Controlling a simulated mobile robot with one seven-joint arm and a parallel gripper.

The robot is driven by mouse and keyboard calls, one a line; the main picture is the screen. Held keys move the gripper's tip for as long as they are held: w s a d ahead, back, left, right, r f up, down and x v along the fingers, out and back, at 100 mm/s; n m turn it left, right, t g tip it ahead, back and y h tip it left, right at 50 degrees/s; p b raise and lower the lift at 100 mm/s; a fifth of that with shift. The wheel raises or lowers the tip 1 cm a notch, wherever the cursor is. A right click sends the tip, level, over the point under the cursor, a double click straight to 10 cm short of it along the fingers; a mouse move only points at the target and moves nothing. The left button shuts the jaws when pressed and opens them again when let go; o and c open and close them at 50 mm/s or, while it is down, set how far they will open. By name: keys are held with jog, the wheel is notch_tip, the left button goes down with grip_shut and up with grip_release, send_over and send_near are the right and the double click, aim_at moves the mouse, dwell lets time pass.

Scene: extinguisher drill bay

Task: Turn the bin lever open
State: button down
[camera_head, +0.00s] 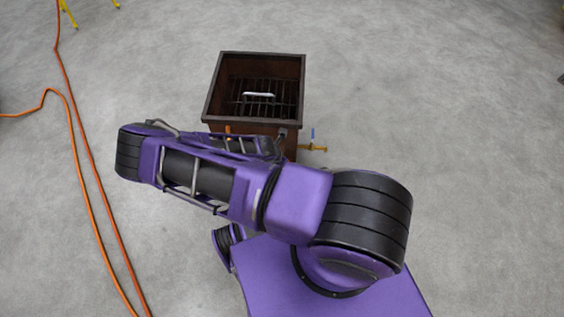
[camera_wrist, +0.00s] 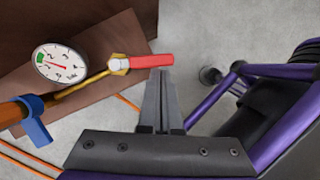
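The bin (camera_head: 256,126) is a brown open-topped metal box on the floor, behind my arm in the head view. Its brown side also shows in the wrist view (camera_wrist: 110,35). There, a red lever (camera_wrist: 150,61) sticks out sideways from a brass fitting, and a blue lever (camera_wrist: 36,129) hangs on an orange pipe to the left. My arm hides the gripper in the head view.
A round white gauge (camera_wrist: 60,63) sits between the two levers. A dark grate (camera_head: 255,110) with a pale handle lies inside the bin. Orange hoses (camera_head: 80,150) run along the floor at left. The grey floor (camera_head: 460,120) at right is clear.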

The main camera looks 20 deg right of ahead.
jog(key=shift+w+d, duration=0.3)
jog(key=shift+d, duration=0.35)
jog(key=shift+w+d, duration=0.1)
jog(key=shift+d, duration=0.05)
dwell(0.5)
